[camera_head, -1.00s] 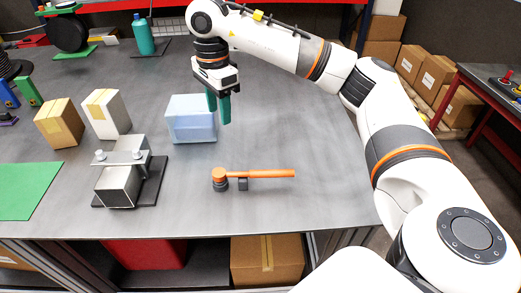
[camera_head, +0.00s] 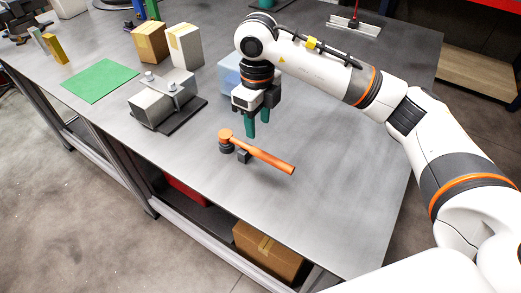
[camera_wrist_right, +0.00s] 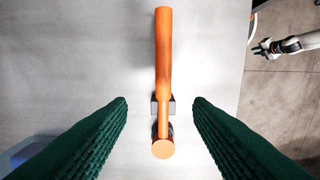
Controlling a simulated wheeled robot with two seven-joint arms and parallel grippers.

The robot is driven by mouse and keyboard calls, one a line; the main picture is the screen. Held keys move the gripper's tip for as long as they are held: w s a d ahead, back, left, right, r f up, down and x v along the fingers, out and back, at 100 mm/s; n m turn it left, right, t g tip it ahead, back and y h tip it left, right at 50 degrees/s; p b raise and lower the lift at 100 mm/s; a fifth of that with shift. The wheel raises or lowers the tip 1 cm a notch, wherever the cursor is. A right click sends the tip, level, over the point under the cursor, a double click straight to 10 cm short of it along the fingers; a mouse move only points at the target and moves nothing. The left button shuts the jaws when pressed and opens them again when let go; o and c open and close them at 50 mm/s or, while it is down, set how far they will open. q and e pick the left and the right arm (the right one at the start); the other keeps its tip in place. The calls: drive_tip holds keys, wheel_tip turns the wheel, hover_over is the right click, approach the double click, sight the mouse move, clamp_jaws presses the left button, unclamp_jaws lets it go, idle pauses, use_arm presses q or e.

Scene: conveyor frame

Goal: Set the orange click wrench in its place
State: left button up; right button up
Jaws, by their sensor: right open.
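The orange click wrench (camera_head: 262,154) lies near the front edge of the grey table, its handle pointing to the lower right. Under its head is a dark round piece (camera_head: 226,148), and a small dark block (camera_head: 243,157) sits under its shaft. My right gripper (camera_head: 258,128) is open and empty, with green fingers pointing down above and behind the wrench. In the right wrist view the wrench (camera_wrist_right: 163,60) runs upright along the middle, between the two fingers but apart from them. My left gripper (camera_wrist_right: 258,48) shows small at the wrist view's right; its opening is unclear.
A translucent blue box (camera_head: 228,75) stands behind my right gripper. A grey metal block in a clamp (camera_head: 160,100) stands on a black plate to the left. Two cartons (camera_head: 152,42) and a green mat (camera_head: 100,80) lie farther left. The table right of the wrench is clear.

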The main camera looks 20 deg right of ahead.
drive_tip(key=p, duration=0.1)
hover_over(254, 148)
drive_tip(key=f, duration=0.4)
drive_tip(key=shift+d+f, duration=0.25)
drive_tip(key=shift+d, duration=0.05)
drive_tip(key=shift+s+d+f, duration=0.1)
drive_tip(key=shift+s+f, duration=0.05)
drive_tip(key=shift+f, duration=0.4)
drive_tip(key=shift+f+p, duration=0.35)
drive_tip(key=shift+p, duration=0.2)
drive_tip(key=f, duration=0.2)
drive_tip(key=a+f+p, duration=0.1)
drive_tip(key=shift+f, duration=0.35)
use_arm(q)
drive_tip(key=r, duration=0.4)
drive_tip(key=shift+w, duration=0.3)
use_arm(e)
drive_tip(key=shift+d+f, duration=0.1)
drive_tip(key=shift+f, duration=0.3)
clamp_jaws()
